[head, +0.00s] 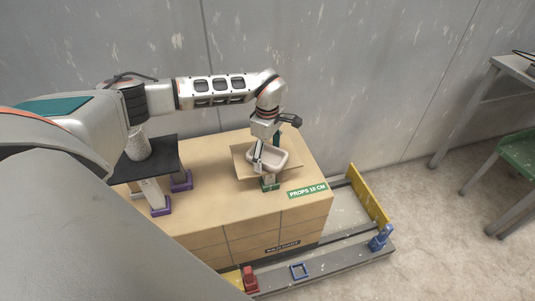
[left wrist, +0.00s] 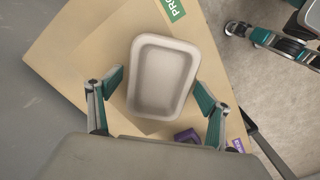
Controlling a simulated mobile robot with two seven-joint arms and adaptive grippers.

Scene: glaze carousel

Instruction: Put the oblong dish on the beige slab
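The oblong dish (head: 281,158) is pale and shallow, with rounded corners. It is upright over the beige slab (head: 239,163), which sits on green props on the cart. The dish looks empty in the left wrist view (left wrist: 162,78). Whether it rests fully on the slab is hard to tell. My left gripper (head: 267,152) is around the dish, one finger on each side. In the left wrist view its fingers (left wrist: 159,80) stand apart, with a gap at least on the left. What seems to be my right gripper (left wrist: 270,40) shows partly at the upper right of that view.
A dark slab (head: 168,158) on purple props holds a speckled vase (head: 138,146) at the left of the cart (head: 215,203). A green label (head: 308,190) marks the cart top. A rail with red and blue fittings runs along the front. A wall stands behind.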

